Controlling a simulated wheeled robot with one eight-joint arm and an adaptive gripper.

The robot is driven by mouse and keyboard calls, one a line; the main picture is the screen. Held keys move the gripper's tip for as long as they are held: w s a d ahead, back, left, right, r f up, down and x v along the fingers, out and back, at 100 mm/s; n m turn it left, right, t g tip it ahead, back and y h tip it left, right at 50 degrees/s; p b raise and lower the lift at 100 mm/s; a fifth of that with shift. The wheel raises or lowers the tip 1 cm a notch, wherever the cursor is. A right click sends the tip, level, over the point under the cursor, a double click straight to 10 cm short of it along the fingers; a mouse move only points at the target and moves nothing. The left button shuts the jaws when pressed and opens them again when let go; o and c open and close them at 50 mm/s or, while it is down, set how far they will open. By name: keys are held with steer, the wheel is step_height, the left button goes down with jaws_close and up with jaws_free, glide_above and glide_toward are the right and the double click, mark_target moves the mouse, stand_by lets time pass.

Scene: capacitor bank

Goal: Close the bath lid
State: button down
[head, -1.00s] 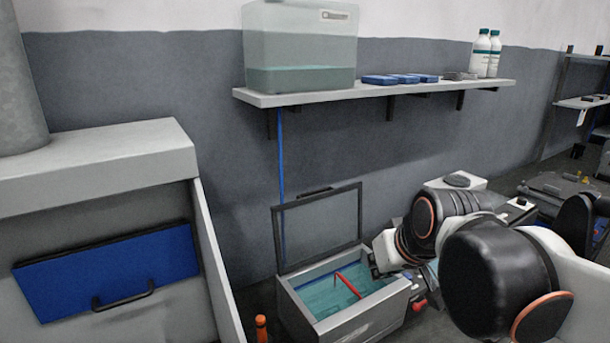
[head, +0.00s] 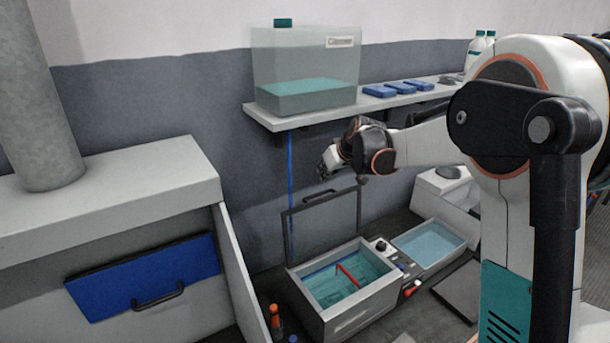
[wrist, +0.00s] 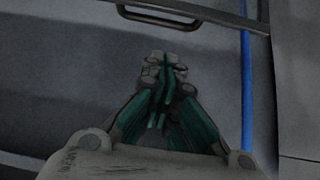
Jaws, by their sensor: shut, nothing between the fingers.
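The bath (head: 345,318) is a grey box on the floor with teal liquid and a red bent rod inside. Its lid (head: 360,212), a dark frame around a see-through pane, stands upright and open at the back edge. A dark handle (head: 320,195) is on the lid's top edge; it also shows at the top of the wrist view (wrist: 160,18). My gripper (head: 322,172) is just above the lid's top edge, near the wall. In the wrist view its green-padded fingers (wrist: 165,65) are together and empty, with the handle a little beyond them. I see no contact.
A shelf (head: 255,115) with a large tank (head: 305,70) and blue trays hangs above my gripper. A blue hose (head: 290,180) runs down the wall. A second basin (head: 430,240) stands right of the bath. A cabinet with a blue panel (head: 145,278) stands left.

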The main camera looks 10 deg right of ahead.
steer(key=x, duration=1.1)
steer(key=shift+d+f, duration=0.3)
steer(key=shift+d, duration=0.05)
steer(key=shift+s, duration=0.15)
stand_by(0.3)
